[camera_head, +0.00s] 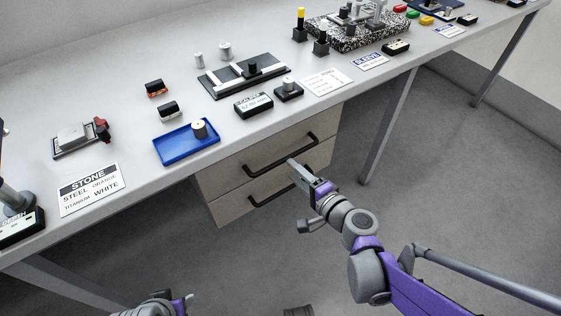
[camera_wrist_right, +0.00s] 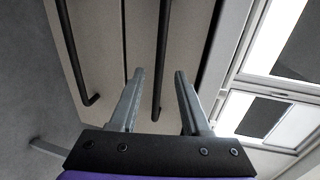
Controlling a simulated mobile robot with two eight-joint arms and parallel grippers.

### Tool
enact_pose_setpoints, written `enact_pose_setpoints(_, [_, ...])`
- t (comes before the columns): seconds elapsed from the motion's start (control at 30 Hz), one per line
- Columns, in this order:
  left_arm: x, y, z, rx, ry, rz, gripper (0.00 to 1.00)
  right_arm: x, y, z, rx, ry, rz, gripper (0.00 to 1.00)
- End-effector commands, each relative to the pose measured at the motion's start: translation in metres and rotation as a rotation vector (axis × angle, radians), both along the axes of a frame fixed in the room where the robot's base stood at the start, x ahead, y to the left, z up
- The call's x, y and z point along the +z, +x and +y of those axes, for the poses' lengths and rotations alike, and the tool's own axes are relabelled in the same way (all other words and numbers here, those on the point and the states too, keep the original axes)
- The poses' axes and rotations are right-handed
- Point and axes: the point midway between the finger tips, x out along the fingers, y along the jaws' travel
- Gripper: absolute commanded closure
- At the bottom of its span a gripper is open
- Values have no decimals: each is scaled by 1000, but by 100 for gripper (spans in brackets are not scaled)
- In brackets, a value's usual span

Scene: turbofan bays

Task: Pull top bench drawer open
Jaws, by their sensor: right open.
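The bench drawer unit hangs under the table, with a top drawer (camera_head: 237,168) and a lower drawer (camera_head: 232,203), both looking closed. The black bar top handle (camera_head: 281,157) also shows in the wrist view (camera_wrist_right: 162,60), in line with the gap between the fingers. The lower handle (camera_head: 268,196) shows at the left of the wrist view (camera_wrist_right: 73,55). My right gripper (camera_head: 292,164) is open and empty, in front of the drawers close to the top handle; the fingers (camera_wrist_right: 158,76) appear not to touch it. My left gripper (camera_head: 190,298) is partly cut off at the bottom edge.
The grey bench top (camera_head: 130,120) overhangs the drawers. A blue tray (camera_head: 168,153) with a metal cylinder (camera_head: 199,129) stands near its front edge. A table leg (camera_head: 388,127) stands right of the drawers. The floor (camera_head: 450,190) in front is mostly clear.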

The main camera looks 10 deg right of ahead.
Motion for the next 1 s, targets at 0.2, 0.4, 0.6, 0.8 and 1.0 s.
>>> enact_pose_setpoints(0.2, [-12, 2, 0, 0, 0, 3, 50, -10, 37, 15, 3, -1, 1, 53])
enact_pose_setpoints(0.4, [-16, 3, 0, 0, 0, 4, 50, -13, 55, 21, 1, -1, 1, 53])
enact_pose_setpoints(0.6, [-16, 3, 0, 0, 0, 4, 50, -13, 59, 22, 1, -1, 1, 53])
enact_pose_setpoints(0.8, [-16, 3, 0, 0, 0, 4, 50, -13, 58, 22, 1, -1, 1, 64])
enact_pose_setpoints(1.0, [-16, 3, 0, 0, 0, 4, 50, -13, 58, 22, 1, -1, 1, 100])
